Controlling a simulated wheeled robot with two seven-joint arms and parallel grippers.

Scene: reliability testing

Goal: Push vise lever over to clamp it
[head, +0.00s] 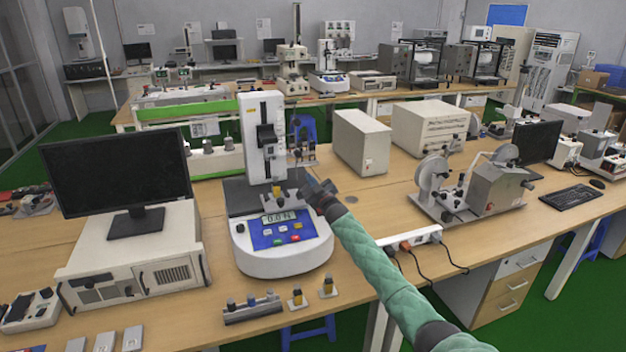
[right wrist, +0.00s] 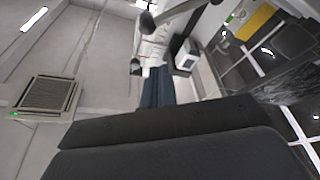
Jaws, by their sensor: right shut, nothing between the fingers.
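A white force tester (head: 280,245) with a blue display panel stands on the wooden bench in the head view. Its upright column (head: 262,135) rises behind the panel. A small vise (head: 275,197) with a yellowish part sits at the foot of the column. Its lever is too small to make out, and my gripper may hide part of it. My right gripper (head: 312,187) is shut and empty, close to the right side of the vise. I cannot tell whether it touches. In the right wrist view the dark fingers (right wrist: 158,88) lie together. My left gripper is not in view.
A monitor (head: 115,170) on a white case (head: 135,255) stands left of the tester. Small fixtures (head: 252,307) lie at the bench's front edge. A power strip (head: 410,240) and a reel machine (head: 480,185) are to the right. White boxes (head: 362,140) stand behind.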

